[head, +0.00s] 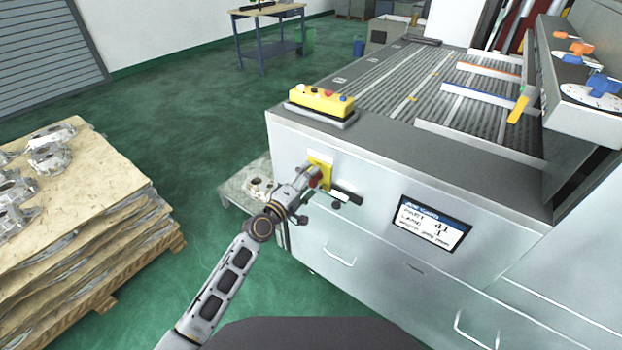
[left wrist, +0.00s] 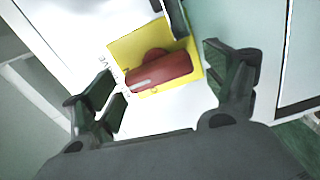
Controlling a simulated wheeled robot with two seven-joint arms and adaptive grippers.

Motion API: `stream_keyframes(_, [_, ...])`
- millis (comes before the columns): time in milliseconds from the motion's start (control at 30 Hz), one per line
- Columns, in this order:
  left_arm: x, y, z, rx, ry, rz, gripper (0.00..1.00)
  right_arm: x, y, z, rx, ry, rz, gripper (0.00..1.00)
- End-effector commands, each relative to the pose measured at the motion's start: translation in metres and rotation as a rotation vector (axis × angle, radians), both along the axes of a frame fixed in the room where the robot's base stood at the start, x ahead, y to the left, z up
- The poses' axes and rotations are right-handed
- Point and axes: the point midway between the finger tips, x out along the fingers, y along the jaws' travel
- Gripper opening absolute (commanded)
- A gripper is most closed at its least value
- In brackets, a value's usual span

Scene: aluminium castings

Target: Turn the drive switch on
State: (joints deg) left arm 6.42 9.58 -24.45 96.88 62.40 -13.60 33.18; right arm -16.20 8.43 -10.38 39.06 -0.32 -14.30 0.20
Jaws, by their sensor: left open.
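The drive switch is a red rotary handle (left wrist: 160,74) on a yellow square plate (left wrist: 125,50), fixed to the grey machine's front panel. In the left wrist view the handle lies between the fingers of my left gripper (left wrist: 170,88), which is open; whether a finger touches it I cannot tell. In the head view my left gripper (head: 322,190) is at the yellow plate (head: 320,163) and hides most of the switch. The handle's long side runs roughly across the picture in the wrist view, slightly tilted. My right gripper is not in view.
A yellow button box (head: 321,99) sits on the machine's top left corner. A display (head: 432,222) is right of the switch. A pallet stack with castings (head: 50,157) stands at left. Blue and orange knobs (head: 597,88) are at upper right.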

Motion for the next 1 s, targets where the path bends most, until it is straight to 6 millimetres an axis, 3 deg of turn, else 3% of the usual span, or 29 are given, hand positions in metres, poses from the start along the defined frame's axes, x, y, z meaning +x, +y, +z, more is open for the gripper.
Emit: stream_keyframes(1000, [-0.08, 0.058, -0.001, 0.001, 0.001, 0.0, 0.86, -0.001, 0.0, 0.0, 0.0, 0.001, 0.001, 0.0])
